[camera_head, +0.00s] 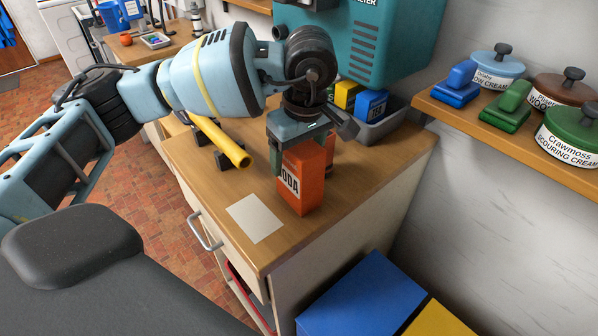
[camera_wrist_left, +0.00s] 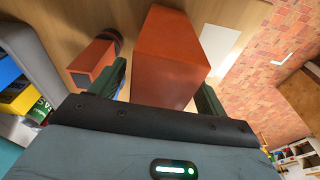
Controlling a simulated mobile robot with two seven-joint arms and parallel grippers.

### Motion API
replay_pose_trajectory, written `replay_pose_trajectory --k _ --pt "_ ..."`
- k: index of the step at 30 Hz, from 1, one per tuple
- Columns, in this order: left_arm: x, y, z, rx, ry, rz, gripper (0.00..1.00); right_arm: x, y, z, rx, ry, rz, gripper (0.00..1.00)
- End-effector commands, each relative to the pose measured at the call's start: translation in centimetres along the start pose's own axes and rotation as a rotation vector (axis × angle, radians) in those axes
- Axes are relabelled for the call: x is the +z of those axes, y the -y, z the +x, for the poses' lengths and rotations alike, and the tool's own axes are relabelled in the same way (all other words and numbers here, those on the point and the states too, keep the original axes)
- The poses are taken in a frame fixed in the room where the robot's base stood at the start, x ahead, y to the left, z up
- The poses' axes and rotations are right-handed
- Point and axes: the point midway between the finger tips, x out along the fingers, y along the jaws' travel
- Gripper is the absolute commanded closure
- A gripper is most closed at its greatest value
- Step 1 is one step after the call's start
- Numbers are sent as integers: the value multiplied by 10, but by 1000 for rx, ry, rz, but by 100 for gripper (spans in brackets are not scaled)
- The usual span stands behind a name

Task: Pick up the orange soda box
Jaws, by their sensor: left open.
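The orange soda box (camera_head: 303,186) stands upright on the wooden counter, close to a white card. My left gripper (camera_head: 303,150) is right above it, pointing down, with its palm hiding the box's top in the head view. In the left wrist view the orange box (camera_wrist_left: 170,58) lies between the two green fingers of my open left gripper (camera_wrist_left: 160,92). One finger is on each side of it; I cannot tell whether either touches. My right gripper is in neither view.
A smaller orange-red item (camera_wrist_left: 95,62) with a dark end is close beside the box. A grey bin (camera_head: 384,126) with blue and yellow boxes stands behind. A yellow tube (camera_head: 222,143) rests to the left. The white card (camera_head: 255,218) lies in front. A shelf (camera_head: 520,134) is at right.

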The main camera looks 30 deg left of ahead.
Motion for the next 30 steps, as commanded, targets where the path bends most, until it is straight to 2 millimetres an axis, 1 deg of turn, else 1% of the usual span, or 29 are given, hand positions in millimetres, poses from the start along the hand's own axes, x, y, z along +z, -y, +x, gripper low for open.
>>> replay_pose_trajectory --k 15,16,30 --pt "1 0 4 0 0 0 25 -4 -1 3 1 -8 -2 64" --pt "1 0 4 0 0 0 26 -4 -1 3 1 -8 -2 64" --pt "1 0 4 0 0 0 87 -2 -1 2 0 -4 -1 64"
